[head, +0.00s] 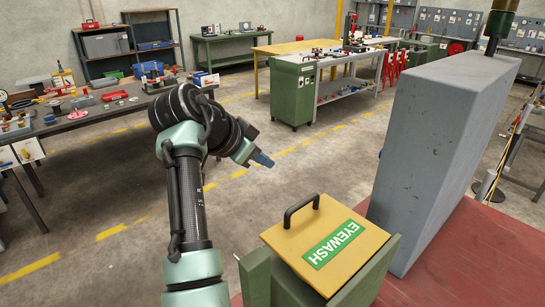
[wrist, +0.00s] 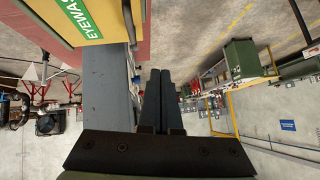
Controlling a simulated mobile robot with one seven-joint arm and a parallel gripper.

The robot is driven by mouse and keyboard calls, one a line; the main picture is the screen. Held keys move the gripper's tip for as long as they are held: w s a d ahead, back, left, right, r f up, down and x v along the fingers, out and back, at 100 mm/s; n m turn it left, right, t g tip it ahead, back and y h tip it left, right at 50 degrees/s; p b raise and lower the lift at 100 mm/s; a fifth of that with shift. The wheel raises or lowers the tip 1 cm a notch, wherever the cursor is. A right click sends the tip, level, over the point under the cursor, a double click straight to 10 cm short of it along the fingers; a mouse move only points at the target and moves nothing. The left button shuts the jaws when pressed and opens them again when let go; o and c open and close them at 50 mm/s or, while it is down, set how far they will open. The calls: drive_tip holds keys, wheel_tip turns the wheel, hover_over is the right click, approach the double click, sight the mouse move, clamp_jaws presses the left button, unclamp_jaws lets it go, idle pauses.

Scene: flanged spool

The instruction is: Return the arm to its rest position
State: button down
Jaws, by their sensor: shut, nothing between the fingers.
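My arm reaches up from the bottom left of the head view and bends over. My gripper (head: 263,160) hangs in the air at its end, left of and beyond the yellow box. In the wrist view its two dark fingers (wrist: 160,74) lie side by side, shut, with nothing between them. The gripper touches nothing that I can see.
A yellow box lid (head: 290,235) with a black handle and an EYEWASH label is below right of my gripper. A tall grey block (head: 440,150) stands on the red surface (head: 440,270). A cluttered workbench (head: 85,120) stands left. Open floor lies between.

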drive_tip(key=s+r+n+t+y, duration=0.35)
drive_tip(key=r+n+t, duration=0.25)
drive_tip(key=r+t, duration=0.85)
drive_tip(key=s+r+n+t+y, duration=0.1)
drive_tip(key=s+r+n+t, duration=0.1)
drive_tip(key=s+r, duration=0.7)
drive_tip(key=s+r+n+t+y, duration=0.1)
drive_tip(key=s+r+n+t, duration=0.2)
drive_tip(key=s+r, duration=0.6)
drive_tip(key=s, duration=0.5)
drive_tip(key=shift+s+a+r+t, duration=0.15)
drive_tip(key=shift+s+a+t, duration=0.05)
drive_tip(key=shift+s+t, duration=0.15)
